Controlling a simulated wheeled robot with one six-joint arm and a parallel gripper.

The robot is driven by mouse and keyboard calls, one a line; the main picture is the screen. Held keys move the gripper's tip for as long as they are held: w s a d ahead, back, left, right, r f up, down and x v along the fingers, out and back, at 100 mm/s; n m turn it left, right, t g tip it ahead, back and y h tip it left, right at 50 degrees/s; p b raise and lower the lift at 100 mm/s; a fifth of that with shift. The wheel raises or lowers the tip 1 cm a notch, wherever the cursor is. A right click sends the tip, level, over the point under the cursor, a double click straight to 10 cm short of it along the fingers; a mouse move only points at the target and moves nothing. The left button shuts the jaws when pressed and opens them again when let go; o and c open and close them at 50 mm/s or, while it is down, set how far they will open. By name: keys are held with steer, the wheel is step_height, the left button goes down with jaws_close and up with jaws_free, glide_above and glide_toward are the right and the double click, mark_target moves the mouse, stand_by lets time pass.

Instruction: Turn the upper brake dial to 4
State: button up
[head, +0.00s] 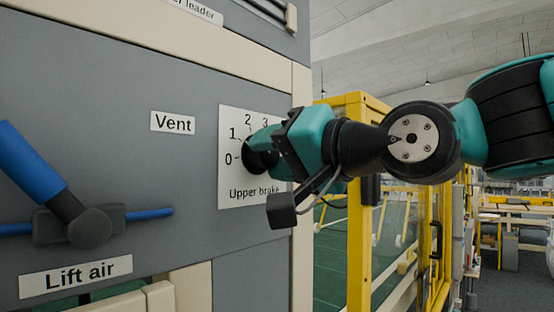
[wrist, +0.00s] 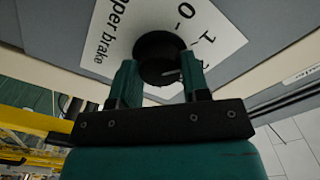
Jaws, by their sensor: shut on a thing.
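The upper brake dial (head: 253,161) is a black round knob on a white scale plate (head: 228,191) labelled "Upper brake". The numbers 0, 1, 2 and 3 show on the plate; the area further right is hidden behind my gripper (head: 263,147). In the wrist view the dial (wrist: 158,48) sits between the two teal fingers of my gripper (wrist: 160,76), which is shut on it. A small pale mark shows on the dial's lower right there. I cannot tell which number it points at.
A blue-handled lever (head: 35,165) stands out from the panel at left, above the "Lift air" label (head: 75,276). A "Vent" label (head: 173,122) is left of the scale plate. A yellow-framed guard (head: 358,200) stands behind my arm at right.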

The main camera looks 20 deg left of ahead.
steer(key=m, duration=0.3)
steer(key=shift+m, duration=0.3)
steer(key=m, duration=0.3)
steer(key=shift+r+m, duration=0.1)
steer(key=shift+m, duration=0.2)
steer(key=m, duration=0.3)
steer(key=shift+m, duration=0.4)
steer(key=shift+m+p, duration=1.9)
steer(key=shift+m, duration=3.9)
